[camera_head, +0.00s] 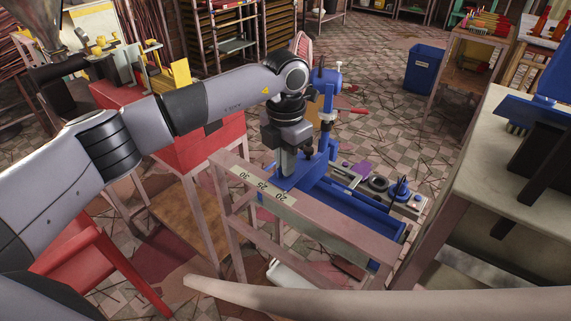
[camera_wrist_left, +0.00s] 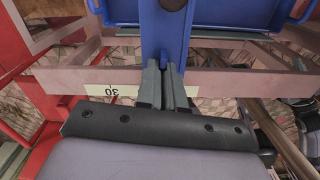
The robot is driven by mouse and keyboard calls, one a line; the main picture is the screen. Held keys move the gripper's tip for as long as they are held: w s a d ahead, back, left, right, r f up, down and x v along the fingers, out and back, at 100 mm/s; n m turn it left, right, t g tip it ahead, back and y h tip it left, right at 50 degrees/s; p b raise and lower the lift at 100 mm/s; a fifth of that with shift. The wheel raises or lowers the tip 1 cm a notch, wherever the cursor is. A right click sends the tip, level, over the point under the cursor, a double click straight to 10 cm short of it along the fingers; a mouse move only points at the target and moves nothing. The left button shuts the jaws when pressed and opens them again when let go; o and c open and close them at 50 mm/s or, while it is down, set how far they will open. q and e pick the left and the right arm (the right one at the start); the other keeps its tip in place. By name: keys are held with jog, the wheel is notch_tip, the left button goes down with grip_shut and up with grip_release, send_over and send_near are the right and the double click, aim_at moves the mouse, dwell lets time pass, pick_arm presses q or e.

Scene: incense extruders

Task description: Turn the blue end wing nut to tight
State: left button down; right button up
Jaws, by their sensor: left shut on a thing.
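The blue extruder (camera_head: 326,118) stands at a pinkish wooden frame, with its long blue tray (camera_head: 345,212) running to the right. My left gripper (camera_head: 285,174) reaches down to the near left end of the blue extruder, just behind the frame's top rail. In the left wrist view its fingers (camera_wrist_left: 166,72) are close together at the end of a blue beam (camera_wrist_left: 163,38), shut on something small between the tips. This is where the blue end wing nut sits; the fingers hide nearly all of it, so its angle cannot be told. My right gripper is not in view.
The wooden rail (camera_head: 330,222) with a number strip (camera_head: 262,194) lies close to my left gripper. A red cabinet (camera_head: 190,146) stands left of it. A pale worktable (camera_head: 505,165) with another blue device is at the right. A blue bin (camera_head: 424,69) stands farther back.

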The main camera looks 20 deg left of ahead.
pick_arm(q)
jog(key=m+b, duration=0.1)
jog(key=m, duration=0.2)
jog(key=shift+w, duration=0.1)
jog(key=m, duration=0.2)
jog(key=shift+m+b, duration=0.3)
jog(key=m, duration=0.2)
jog(key=shift+r+m, duration=0.1)
jog(key=shift+m, duration=0.3)
jog(key=m+b, duration=0.1)
jog(key=m, duration=0.2)
jog(key=shift+m, duration=1.4)
jog(key=c, duration=1.3)
grip_release()
jog(key=shift+o, duration=0.2)
